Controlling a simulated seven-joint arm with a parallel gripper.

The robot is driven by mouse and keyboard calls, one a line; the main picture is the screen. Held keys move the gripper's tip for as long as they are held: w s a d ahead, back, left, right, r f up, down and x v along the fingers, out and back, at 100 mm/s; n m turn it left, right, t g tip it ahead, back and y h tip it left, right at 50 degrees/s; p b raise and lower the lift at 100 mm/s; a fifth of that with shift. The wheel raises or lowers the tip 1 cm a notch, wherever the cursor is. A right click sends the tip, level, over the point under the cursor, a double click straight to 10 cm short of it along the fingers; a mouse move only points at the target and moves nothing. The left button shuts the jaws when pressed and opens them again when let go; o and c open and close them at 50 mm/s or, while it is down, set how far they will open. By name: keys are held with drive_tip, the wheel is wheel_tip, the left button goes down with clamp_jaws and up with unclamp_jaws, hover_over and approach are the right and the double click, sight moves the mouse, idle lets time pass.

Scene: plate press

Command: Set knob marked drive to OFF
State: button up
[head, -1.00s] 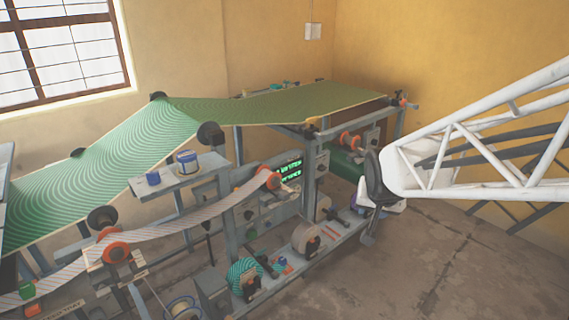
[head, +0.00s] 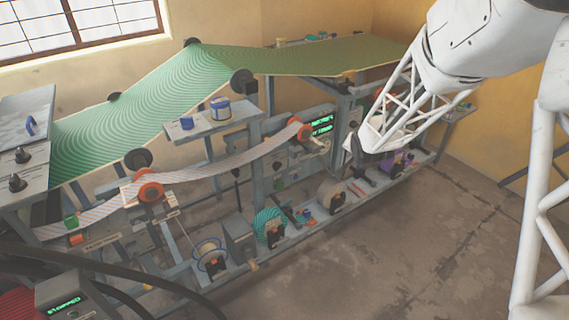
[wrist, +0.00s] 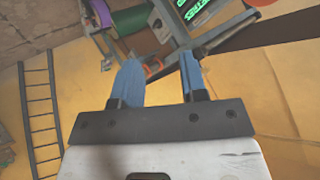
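No knob can be read as marked drive; the labels are too small to tell. Two black knobs stand on a grey panel at the left edge of the head view, an upper knob (head: 21,155) and a lower knob (head: 17,182). In the wrist view my gripper (wrist: 160,74) has its two blue fingers apart with nothing between them. Beyond the fingertips are a grey machine frame and a panel with green text (wrist: 197,8). In the head view the end of my arm is in front of the right part of the machine, and the fingers cannot be made out.
A green patterned web (head: 150,98) runs over the machine. A striped strip (head: 225,170) crosses below it. A screen (head: 321,126) glows green at the middle, and a display (head: 65,306) at lower left reads STOPPED. Reels line the low shelf. The concrete floor (head: 400,260) in front is clear.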

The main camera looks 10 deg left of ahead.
drive_tip(key=w+a+f+t+y, duration=0.1)
drive_tip(key=w+a+f, duration=0.2)
drive_tip(key=f, duration=0.2)
drive_tip(key=w+a+f+y, duration=0.1)
drive_tip(key=w+a+f, duration=0.2)
drive_tip(key=w+f, duration=0.15)
drive_tip(key=t+y, duration=0.1)
drive_tip(key=y, duration=0.7)
approach(279, 168)
drive_tip(key=w, duration=0.1)
drive_tip(key=shift+w+a+f+n, duration=0.1)
drive_tip(key=shift+a+f+n, duration=0.25)
drive_tip(key=shift+a, duration=0.15)
drive_tip(key=shift+w+a, duration=0.1)
drive_tip(key=shift+x, duration=3.7)
drive_tip(key=shift+r, duration=0.15)
clamp_jaws()
